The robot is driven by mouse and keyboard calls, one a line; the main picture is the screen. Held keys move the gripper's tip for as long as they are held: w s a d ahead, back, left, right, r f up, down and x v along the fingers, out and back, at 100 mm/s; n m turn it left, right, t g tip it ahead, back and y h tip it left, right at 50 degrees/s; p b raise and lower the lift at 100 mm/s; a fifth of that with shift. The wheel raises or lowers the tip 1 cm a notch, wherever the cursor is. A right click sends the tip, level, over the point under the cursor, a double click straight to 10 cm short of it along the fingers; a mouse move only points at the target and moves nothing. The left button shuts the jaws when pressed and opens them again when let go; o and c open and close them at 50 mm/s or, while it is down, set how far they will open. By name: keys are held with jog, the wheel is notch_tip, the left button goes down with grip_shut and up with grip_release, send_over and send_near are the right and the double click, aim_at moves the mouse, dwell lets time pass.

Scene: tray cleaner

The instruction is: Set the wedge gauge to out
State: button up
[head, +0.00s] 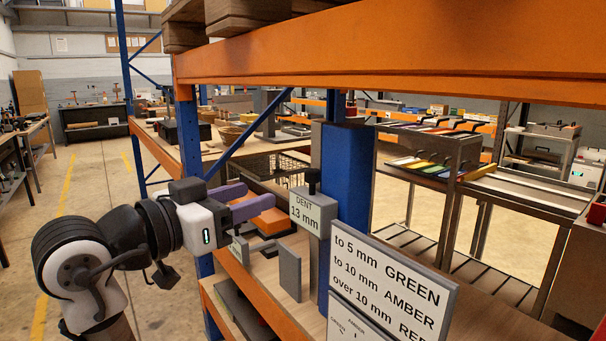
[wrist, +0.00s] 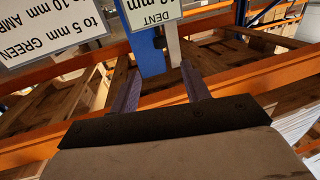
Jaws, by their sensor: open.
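A grey gauge with a white sign (head: 306,212) reading "DENT 13 mm" stands against a blue upright (head: 345,178). A dark knob (head: 313,175) tops the grey piece behind the sign. Grey plates (head: 290,272) stand below it on the shelf; I cannot tell which part is the wedge or how it is set. My gripper (head: 261,195) is open and empty, its purple fingers pointing right, just left of the sign. In the wrist view the sign (wrist: 152,12) appears upside down beyond my open fingers (wrist: 160,78), with the blue upright and a grey post between them.
A larger sign (head: 395,285) with GREEN, AMBER and a partly cut-off third line stands at the front right. An orange beam (head: 400,55) runs overhead, and a lower orange beam (head: 262,298) edges the shelf. A blue rack post (head: 188,135) stands behind my arm.

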aim_at(307, 177)
jog(key=p+x, duration=0.2)
jog(key=x, duration=1)
jog(key=shift+w+d, duration=0.15)
grip_shut()
